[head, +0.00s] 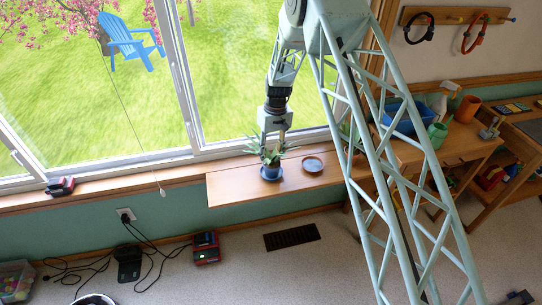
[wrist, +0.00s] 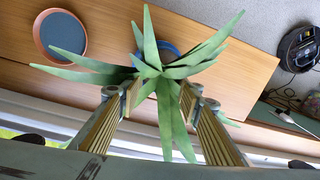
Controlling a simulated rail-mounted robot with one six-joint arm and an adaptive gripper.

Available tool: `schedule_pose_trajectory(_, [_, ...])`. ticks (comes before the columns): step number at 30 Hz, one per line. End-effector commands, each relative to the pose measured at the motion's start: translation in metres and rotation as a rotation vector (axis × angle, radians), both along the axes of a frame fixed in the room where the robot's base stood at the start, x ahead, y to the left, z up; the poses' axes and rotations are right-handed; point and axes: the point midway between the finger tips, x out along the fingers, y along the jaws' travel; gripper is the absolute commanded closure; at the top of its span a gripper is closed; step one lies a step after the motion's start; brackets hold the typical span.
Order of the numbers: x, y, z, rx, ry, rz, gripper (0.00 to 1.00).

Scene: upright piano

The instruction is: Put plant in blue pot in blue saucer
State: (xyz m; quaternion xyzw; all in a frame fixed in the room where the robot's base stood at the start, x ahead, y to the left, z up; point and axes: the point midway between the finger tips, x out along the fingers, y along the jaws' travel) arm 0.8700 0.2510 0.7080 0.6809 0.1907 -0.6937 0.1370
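The plant (head: 273,155), with long green leaves, stands upright in a blue pot (head: 270,171) on the wooden shelf under the window. A blue rim shows around the pot's base; it looks like a saucer, but it is too small to be sure. In the wrist view, the leaves (wrist: 150,68) hide most of the blue pot (wrist: 170,48).
The shelf (head: 235,188) has bare room left of the plant. The window and sill (head: 120,178) lie close behind my gripper. A blue bin (head: 398,117), a green watering can (head: 437,134) and an orange pot (head: 467,108) stand at the right.

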Motion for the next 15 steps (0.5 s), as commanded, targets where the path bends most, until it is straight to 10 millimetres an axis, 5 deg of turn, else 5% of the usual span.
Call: schedule_pose_trajectory(15, [0.001,-0.002,0.031,0.001,-0.002,0.0,0.68])
